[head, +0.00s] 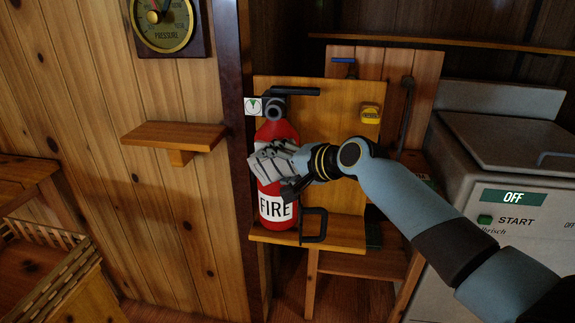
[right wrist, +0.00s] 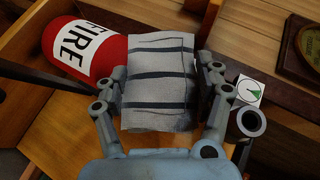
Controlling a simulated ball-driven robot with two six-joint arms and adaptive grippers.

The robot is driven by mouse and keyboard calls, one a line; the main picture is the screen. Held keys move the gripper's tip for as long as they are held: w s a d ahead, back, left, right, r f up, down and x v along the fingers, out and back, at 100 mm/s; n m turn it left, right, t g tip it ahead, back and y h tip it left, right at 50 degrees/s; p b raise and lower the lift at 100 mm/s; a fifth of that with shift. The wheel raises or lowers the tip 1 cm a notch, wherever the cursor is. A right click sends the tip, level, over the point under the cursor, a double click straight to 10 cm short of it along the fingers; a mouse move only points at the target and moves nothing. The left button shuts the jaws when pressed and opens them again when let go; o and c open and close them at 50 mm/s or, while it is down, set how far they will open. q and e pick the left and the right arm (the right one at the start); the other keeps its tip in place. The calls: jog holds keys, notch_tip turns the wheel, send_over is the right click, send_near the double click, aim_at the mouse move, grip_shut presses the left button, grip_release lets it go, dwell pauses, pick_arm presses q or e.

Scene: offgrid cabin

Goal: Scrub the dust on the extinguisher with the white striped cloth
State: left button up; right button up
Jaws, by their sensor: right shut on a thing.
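The red fire extinguisher (head: 281,132) stands upright on a wooden stand in the head view, with a white FIRE label on its lower body. It also shows at the upper left of the right wrist view (right wrist: 53,36). My right gripper (head: 284,172) is shut on the white cloth with dark stripes (head: 266,163). The cloth (right wrist: 160,80) lies between the fingers in the right wrist view and covers part of the extinguisher's front. It looks to be against the red body. I cannot make out dust. My left gripper is not in view.
The stand's wooden backboard (head: 323,106) carries a yellow part (head: 370,113), and a black bracket (head: 314,223) sits at its front. A small shelf (head: 173,136) and a pressure gauge (head: 164,22) are on the left wall. A white machine (head: 512,165) stands at right.

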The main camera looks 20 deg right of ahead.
aim_at(257, 162)
jog(key=shift+w+a+r, duration=0.1)
jog(key=shift+w+a, duration=0.7)
jog(key=shift+a, duration=0.3)
jog(key=shift+w+a, duration=0.8)
jog(key=shift+a, duration=0.25)
jog(key=shift+s+a+p, duration=0.35)
jog(key=shift+p, duration=0.3)
jog(key=shift+s+a+p, duration=0.7)
jog(key=shift+s+p, duration=0.05)
jog(key=shift+s, duration=0.3)
jog(key=shift+s+a+p, duration=0.7)
jog(key=shift+s, duration=0.3)
